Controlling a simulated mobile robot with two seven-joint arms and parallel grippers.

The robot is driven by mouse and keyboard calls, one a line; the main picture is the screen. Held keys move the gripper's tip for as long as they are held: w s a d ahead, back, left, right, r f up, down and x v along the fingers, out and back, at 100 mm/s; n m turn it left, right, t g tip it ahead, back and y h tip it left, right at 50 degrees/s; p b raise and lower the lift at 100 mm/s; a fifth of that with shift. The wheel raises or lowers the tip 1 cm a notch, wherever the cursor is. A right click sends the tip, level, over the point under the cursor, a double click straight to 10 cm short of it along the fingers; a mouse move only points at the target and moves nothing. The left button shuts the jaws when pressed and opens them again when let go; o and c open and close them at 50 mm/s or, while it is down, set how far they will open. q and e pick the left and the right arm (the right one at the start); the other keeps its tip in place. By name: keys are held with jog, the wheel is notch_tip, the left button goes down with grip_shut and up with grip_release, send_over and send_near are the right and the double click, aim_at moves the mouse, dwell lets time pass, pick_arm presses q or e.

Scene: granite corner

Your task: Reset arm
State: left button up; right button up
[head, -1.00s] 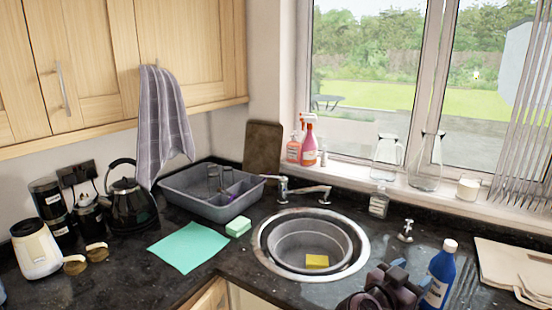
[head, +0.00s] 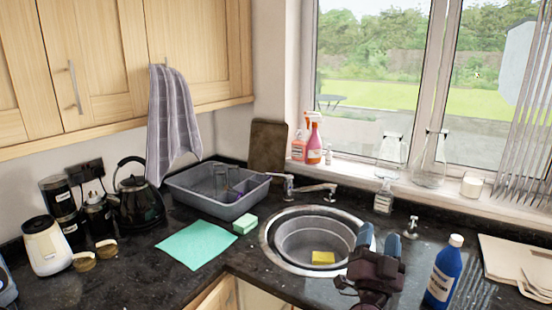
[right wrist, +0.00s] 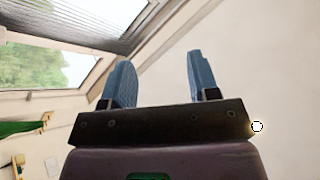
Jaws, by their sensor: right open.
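My right gripper (head: 380,241) rises from the bottom edge in the head view, in front of the right side of the round sink. Its two blue fingers stand apart with nothing between them. In the right wrist view the same gripper (right wrist: 157,80) is open and empty, with the pale wall and part of the window behind it. My left gripper is not in view.
A blue bottle (head: 443,272) stands just right of my right gripper. The sink (head: 276,262) holds a yellow sponge (head: 323,258). A grey dish rack (head: 205,203), a kettle (head: 138,203) and a green cloth (head: 196,245) lie to the left. Boards (head: 508,262) lie at the right.

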jog(key=s+f+n+g+y+b, duration=0.1)
jog(key=s+f+n+g+y, duration=0.3)
jog(key=f, duration=0.7)
jog(key=s+f+n+g+y, duration=0.2)
jog(key=s+f+n+y, duration=0.25)
jog(key=f+y, duration=0.4)
pick_arm(q)
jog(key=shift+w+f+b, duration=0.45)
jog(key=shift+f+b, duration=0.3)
jog(key=shift+b, duration=0.15)
pick_arm(e)
jog(key=s+d+f+n+g+h, duration=0.1)
jog(key=s+d+f+g+h, duration=0.1)
jog(key=s+f, duration=0.6)
jog(key=s+d+f+n+g+h, duration=0.1)
jog(key=s+d+f+g+h, duration=0.1)
jog(key=s+f, duration=0.6)
jog(key=d+f+g, duration=0.1)
jog(key=d, duration=0.1)
jog(key=shift+s+d, duration=0.4)
